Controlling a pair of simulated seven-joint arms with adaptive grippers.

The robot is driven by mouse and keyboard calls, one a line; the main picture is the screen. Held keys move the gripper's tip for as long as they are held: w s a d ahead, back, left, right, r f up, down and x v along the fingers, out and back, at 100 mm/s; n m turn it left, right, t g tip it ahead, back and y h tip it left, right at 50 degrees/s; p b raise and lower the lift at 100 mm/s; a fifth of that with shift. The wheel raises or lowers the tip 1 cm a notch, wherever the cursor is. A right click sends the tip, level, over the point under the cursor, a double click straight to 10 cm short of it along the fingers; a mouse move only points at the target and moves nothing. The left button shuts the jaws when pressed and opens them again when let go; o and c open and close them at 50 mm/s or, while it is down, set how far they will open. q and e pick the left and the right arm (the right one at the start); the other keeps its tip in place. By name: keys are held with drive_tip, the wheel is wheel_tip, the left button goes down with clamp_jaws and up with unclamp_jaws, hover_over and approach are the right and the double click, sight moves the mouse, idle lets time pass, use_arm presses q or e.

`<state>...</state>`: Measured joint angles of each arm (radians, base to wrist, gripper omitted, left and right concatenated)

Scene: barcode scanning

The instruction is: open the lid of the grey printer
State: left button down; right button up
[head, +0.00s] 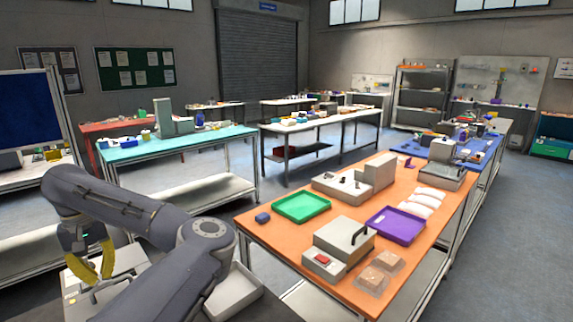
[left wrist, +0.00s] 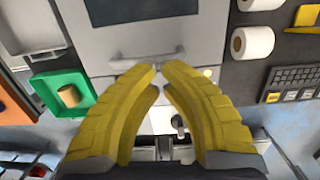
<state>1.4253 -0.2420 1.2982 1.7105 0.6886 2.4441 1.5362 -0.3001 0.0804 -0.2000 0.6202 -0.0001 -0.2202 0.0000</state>
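The grey printer (head: 128,257) is at the lower left of the head view, partly hidden by my left arm. In the left wrist view its pale grey front panel (left wrist: 108,35) fills the upper middle, with a dark window and a grey bar handle (left wrist: 125,60). My left gripper (head: 98,281) has yellow ribbed fingers and points down at the printer. In the left wrist view its fingertips (left wrist: 160,70) are close together with a narrow gap, over the right part of the handle. Nothing shows between them. Whether they touch the handle cannot be told. My right gripper is out of view.
In the left wrist view, a green tray (left wrist: 46,82) with a brown roll lies left of the printer; white rolls (left wrist: 255,42) and a keyboard (left wrist: 290,84) lie right. In the head view, an orange table (head: 275,238) with trays and machines stands to the right.

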sight(105, 292)
use_arm(q)
drive_tip(key=w+a+r+h, duration=0.1)
drive_tip(key=w+a+r, duration=0.2)
drive_tip(key=r, duration=0.2)
drive_tip(key=shift+g+h, duration=0.4)
drive_tip(key=shift+g, duration=0.5)
drive_tip(key=shift+x, duration=4.7)
drive_tip(key=shift+s+r, duration=0.15)
drive_tip(key=shift+s, duration=0.05)
